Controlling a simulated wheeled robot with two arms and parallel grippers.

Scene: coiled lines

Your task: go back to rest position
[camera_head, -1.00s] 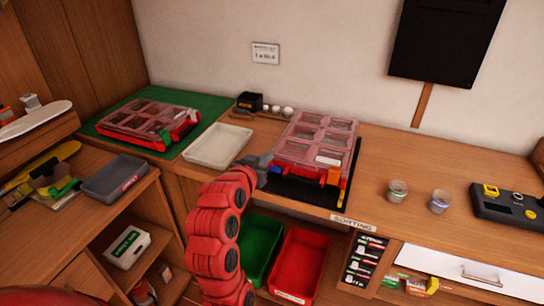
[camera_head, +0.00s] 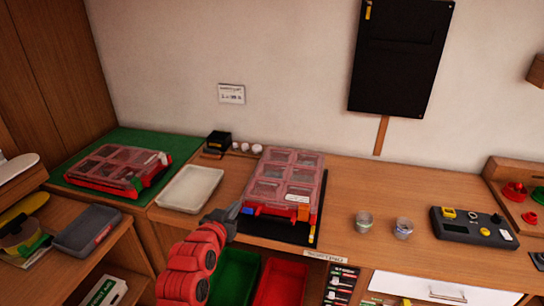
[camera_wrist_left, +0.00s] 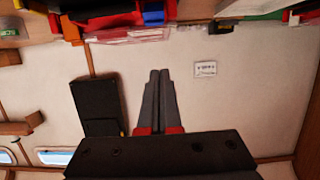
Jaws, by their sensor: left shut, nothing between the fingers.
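My left gripper (camera_head: 232,213) is shut and empty in the head view, at the front left corner of a clear-lidded red case (camera_head: 285,180) on a black mat. I cannot tell whether it touches the case. In the left wrist view the gripper's two grey fingers (camera_wrist_left: 159,75) lie together with nothing between them, with the wall behind. My red left arm comes up from the lower edge of the head view. My right gripper is not in view.
A second case (camera_head: 118,168) lies on a green mat at left, beside an off-white tray (camera_head: 190,188). Two small jars (camera_head: 364,222) and a black device (camera_head: 472,230) stand to the right. Green (camera_head: 234,275) and red bins sit below the worktop edge.

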